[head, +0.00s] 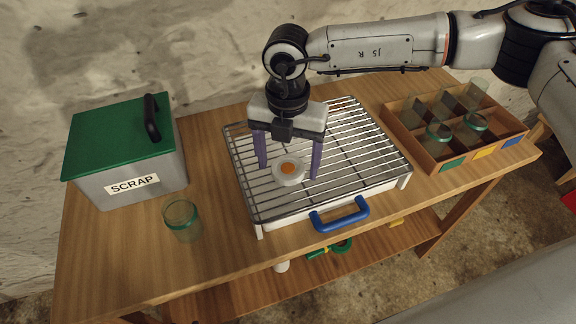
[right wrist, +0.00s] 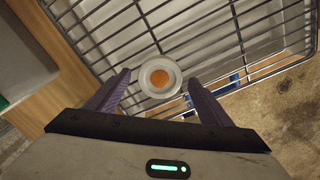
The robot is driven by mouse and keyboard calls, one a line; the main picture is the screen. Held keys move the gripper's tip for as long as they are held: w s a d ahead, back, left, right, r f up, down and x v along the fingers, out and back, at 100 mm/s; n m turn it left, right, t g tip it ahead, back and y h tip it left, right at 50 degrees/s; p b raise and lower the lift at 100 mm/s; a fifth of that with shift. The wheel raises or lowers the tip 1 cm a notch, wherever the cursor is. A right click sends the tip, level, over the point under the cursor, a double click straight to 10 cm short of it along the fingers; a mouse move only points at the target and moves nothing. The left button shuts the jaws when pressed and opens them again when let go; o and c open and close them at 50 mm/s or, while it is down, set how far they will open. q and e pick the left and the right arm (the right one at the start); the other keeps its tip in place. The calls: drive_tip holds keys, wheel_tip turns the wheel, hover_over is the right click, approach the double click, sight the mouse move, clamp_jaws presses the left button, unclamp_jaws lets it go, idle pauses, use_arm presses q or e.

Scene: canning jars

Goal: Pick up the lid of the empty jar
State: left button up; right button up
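A round pale lid (head: 288,171) with an orange centre lies flat on the wire rack (head: 350,125). It also shows in the right wrist view (right wrist: 160,77). My right gripper (head: 289,174) points down over the rack, with its two purple fingers spread on either side of the lid. In the right wrist view, the fingertips (right wrist: 159,78) are apart, with a gap to the lid on both sides. A clear greenish jar (head: 182,221) stands on the table at the left and looks empty. My left gripper is not in view.
A grey scrap bin (head: 135,185) with a green cover stands at the left. A wooden crate (head: 412,140) with several glass jars stands at the right. The rack's tray has a blue handle (head: 340,216) in front. The table's front left is clear.

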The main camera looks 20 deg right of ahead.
drive_tip(key=c, duration=1)
drive_tip(key=shift+r, duration=0.1)
